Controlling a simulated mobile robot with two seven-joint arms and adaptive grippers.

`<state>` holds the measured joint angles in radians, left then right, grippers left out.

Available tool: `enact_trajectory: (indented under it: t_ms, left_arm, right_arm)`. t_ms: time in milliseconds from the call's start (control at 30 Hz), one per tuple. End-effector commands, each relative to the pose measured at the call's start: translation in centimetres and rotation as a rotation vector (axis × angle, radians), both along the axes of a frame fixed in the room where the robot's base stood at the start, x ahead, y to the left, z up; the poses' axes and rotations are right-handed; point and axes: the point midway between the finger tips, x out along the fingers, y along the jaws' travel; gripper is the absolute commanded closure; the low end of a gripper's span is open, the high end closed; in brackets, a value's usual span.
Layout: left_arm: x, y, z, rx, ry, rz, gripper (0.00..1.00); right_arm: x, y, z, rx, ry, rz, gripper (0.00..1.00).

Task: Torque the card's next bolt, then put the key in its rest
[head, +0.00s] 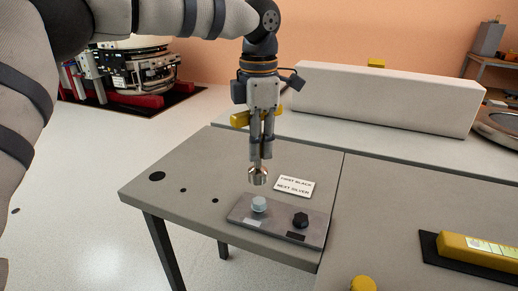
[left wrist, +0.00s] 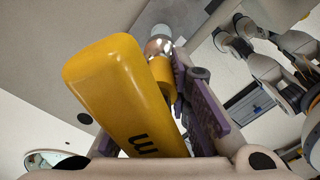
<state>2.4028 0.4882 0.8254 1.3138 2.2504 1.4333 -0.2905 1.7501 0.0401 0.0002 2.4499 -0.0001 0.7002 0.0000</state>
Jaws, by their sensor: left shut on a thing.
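My left gripper (head: 261,152) points down and is shut on the yellow key (head: 240,118). The key's silver socket (head: 258,176) hangs below the fingers, just above the silver bolt (head: 259,204) and apart from it. The black bolt (head: 300,220) stands to its right on the same grey plate (head: 279,223). The card (head: 294,186) behind the plate reads "FIRST BLACK, NEXT SILVER". In the left wrist view the yellow key (left wrist: 120,95) lies between the purple finger pads, with its socket (left wrist: 158,47) beyond. My right gripper is not in view. I cannot tell which thing is the key's rest.
A yellow block with a scale (head: 478,251) lies on a black mat at the right. A yellow knob (head: 363,284) shows at the bottom edge. A long pale block (head: 390,98) stands behind.

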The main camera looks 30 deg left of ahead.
Motion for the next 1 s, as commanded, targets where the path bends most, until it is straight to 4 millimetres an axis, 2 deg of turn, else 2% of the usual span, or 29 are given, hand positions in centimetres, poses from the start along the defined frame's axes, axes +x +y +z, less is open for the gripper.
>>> enact_trajectory:
  t_ms: [267, 700, 1000]
  left_arm:
    - [0.0, 0.0, -0.1, -0.001, -0.002, 0.002, 1.00]
    - [0.0, 0.0, -4.0, -0.001, -0.001, 0.003, 1.00]
    - [0.0, 0.0, -4.5, -0.001, -0.002, 0.003, 1.00]
  right_arm:
    - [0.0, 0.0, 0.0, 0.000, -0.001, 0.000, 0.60]
    - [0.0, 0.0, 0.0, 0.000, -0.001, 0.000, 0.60]
    - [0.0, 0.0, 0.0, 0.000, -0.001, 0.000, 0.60]
